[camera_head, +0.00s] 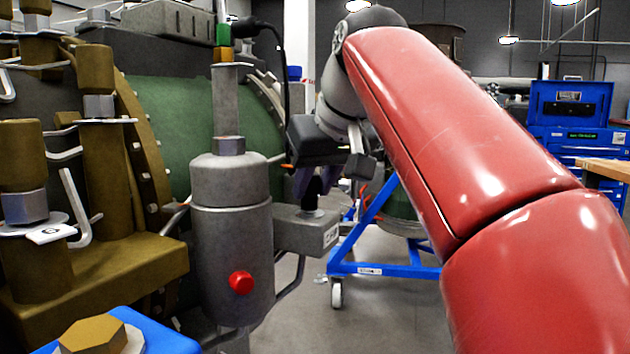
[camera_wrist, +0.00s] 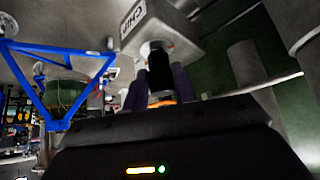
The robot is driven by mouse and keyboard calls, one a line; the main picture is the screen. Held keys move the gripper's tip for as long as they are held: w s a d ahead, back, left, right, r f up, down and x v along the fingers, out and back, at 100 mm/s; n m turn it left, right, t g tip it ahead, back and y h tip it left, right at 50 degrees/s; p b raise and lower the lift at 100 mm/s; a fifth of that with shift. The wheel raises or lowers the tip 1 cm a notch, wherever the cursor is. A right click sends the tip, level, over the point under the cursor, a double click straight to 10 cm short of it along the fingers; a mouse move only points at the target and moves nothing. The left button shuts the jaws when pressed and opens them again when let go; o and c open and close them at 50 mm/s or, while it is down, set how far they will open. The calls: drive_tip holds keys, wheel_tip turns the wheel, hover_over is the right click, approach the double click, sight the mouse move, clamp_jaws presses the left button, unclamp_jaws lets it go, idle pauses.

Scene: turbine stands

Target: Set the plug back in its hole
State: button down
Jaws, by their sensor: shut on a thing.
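The plug is a dark, roughly cylindrical piece (camera_head: 313,190), held upright between the purple fingers of my gripper (camera_head: 312,182). It also shows in the wrist view (camera_wrist: 156,62), with the purple fingers on both sides of it and an orange band near my gripper's body. My gripper is shut on the plug, just above the grey box (camera_head: 300,236) on the side of the grey cylinder. The plug's lower end is at a pale ring on the box's top face. The hole itself is hidden, and I cannot tell how deep the plug sits.
The grey cylinder (camera_head: 230,240) with a red button (camera_head: 241,282) stands close left of my gripper. The brown bolted flange (camera_head: 100,265) is further left. A blue wheeled stand (camera_head: 385,268) is behind, with open floor around it.

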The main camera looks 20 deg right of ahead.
sight(314, 185)
drive_tip(key=shift+f, duration=0.65)
drive_tip(key=c, duration=1.2)
unclamp_jaws()
drive_tip(key=shift+w, duration=0.1)
drive_tip(key=shift+c, duration=0.2)
drive_tip(key=o, duration=0.3)
drive_tip(key=shift+r, duration=0.2)
drive_tip(key=shift+o, duration=0.2)
drive_tip(key=shift+r, duration=0.15)
drive_tip(key=shift+p+v, duration=1.7)
drive_tip(key=shift+v, duration=1.8)
